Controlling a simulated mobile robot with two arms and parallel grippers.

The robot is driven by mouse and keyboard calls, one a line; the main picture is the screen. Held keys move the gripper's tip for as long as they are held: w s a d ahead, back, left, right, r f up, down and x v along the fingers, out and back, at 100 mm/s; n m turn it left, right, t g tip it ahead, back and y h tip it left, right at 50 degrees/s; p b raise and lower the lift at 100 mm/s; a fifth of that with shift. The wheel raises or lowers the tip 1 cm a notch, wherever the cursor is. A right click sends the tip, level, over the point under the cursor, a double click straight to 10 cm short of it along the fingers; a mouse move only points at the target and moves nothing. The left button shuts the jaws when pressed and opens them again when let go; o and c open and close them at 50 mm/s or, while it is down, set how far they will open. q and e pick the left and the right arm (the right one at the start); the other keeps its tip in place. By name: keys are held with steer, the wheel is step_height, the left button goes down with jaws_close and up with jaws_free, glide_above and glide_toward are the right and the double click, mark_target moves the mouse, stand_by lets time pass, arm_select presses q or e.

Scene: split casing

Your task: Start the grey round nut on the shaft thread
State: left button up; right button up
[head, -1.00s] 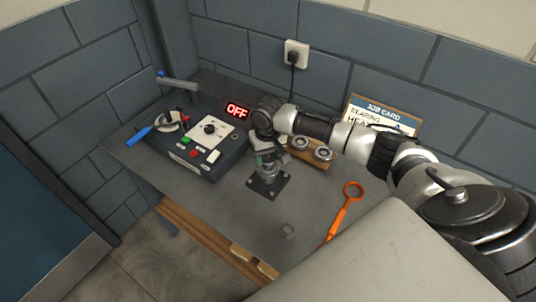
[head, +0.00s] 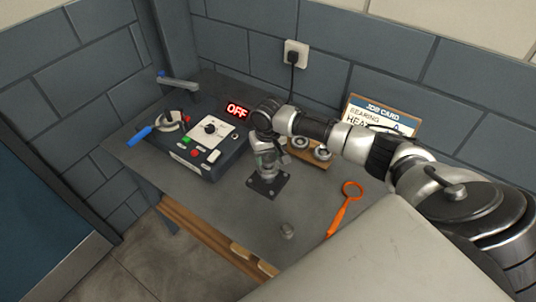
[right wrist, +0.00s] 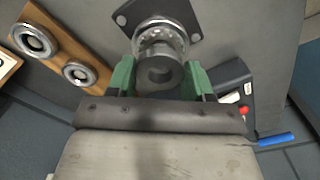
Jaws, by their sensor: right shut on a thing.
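The grey round nut (right wrist: 160,60) is a dark ring held between the green fingers of my right gripper (right wrist: 160,78). The right gripper is shut on its sides. The nut lines up over the upright shaft stand, with a silver bearing ring (right wrist: 158,38) just beyond it. In the head view, the right gripper (head: 267,148) is directly above the shaft stand (head: 268,173), whose dark square base plate (head: 268,188) lies on the bench. The thread is hidden by the nut and gripper, so I cannot tell whether they engage. My left gripper is out of view.
A heater box (head: 205,155) showing OFF stands left of the stand. A wooden block (head: 310,160) with two bearings is behind right. An orange spanner (head: 340,212) and a small grey cylinder (head: 288,230) lie in front. A job card (head: 378,115) stands behind.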

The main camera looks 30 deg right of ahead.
steer(key=shift+f, duration=0.5)
stand_by(0.4)
steer(key=m+p, duration=0.1)
steer(key=p, duration=0.1)
steer(key=m+p, duration=0.2)
steer(key=p, duration=0.1)
steer(key=shift+s+a+r, duration=0.1)
steer(key=shift+r, duration=0.2)
steer(key=shift+f+m, duration=0.45)
steer(key=shift+m, duration=0.65)
steer(key=m, duration=0.4)
steer(key=shift+m, duration=2.3)
